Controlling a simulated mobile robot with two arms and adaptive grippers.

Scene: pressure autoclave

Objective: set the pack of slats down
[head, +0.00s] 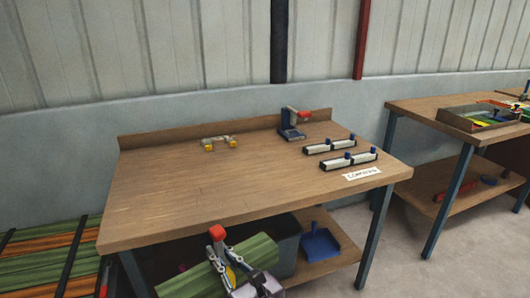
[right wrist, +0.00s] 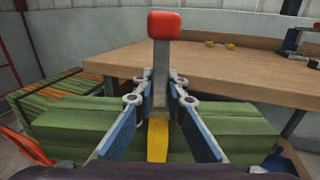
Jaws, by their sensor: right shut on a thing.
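The pack of slats (head: 222,269) is a bundle of green slats with a yellow band (right wrist: 158,138) around its middle. It is held in front of the workbench's (head: 230,190) near edge, tilted in the head view, its top lower than the bench top. My right gripper (head: 232,272) is shut on the pack at its middle; in the right wrist view its blue-padded fingers (right wrist: 160,130) stand on both sides of the band. A grey post with a red knob (right wrist: 165,25) rises there. The pack's underside is hidden. My left gripper is not in view.
The bench top's middle and front are clear. A yellow-ended fitting (head: 218,143), a red-handled device (head: 292,126) and two racks with blue knobs (head: 341,160) stand toward its back and right. A blue dustpan (head: 320,243) lies on the lower shelf. Green and orange slats (head: 50,262) are stacked at left.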

